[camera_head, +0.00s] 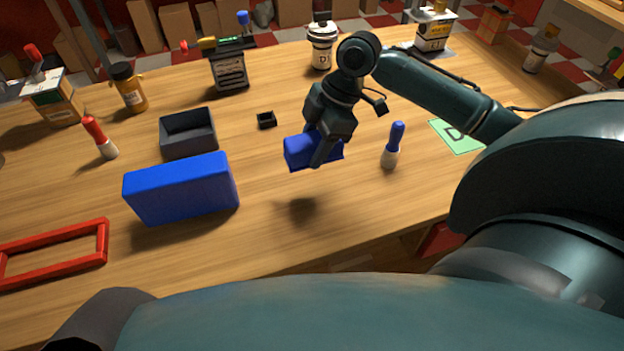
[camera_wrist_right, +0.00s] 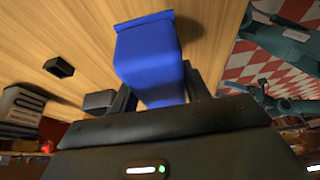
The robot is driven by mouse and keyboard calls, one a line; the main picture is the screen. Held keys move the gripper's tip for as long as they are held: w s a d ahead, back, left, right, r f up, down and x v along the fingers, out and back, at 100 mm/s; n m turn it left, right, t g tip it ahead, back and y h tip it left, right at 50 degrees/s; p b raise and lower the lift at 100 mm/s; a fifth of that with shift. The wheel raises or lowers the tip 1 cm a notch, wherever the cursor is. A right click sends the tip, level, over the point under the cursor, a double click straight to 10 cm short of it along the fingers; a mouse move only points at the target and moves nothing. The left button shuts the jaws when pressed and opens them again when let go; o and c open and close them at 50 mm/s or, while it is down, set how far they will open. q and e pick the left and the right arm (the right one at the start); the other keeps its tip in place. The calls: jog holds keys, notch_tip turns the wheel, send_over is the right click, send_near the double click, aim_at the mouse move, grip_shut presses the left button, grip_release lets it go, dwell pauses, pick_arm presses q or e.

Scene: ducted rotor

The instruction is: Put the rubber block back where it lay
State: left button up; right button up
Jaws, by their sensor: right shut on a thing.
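The rubber block appears to be the small blue block (camera_head: 298,151) held in my right gripper (camera_head: 322,160). In the right wrist view the blue block (camera_wrist_right: 148,55) sits between the two dark fingers (camera_wrist_right: 160,92), which are shut on it. The block is off the wooden table, with a shadow on the wood below and in front of it. Part of the block is hidden behind a finger in the head view. My left gripper does not show.
A large blue box (camera_head: 182,190) and an open dark bin (camera_head: 189,136) stand left of the block. A blue-handled tool (camera_head: 393,146) stands to its right, near a green card (camera_head: 457,136). A small black tray (camera_head: 267,120) lies behind. Bare wood lies in front. A red frame (camera_head: 55,266) lies far left.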

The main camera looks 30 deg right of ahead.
notch_tip(320, 180, down, 9)
jog(key=shift+f, duration=0.4)
jog(key=shift+f, duration=0.2)
jog(key=o, duration=0.9)
jog(key=shift+o, duration=0.2)
jog(key=v, duration=1.2)
jog(key=shift+r, duration=0.2)
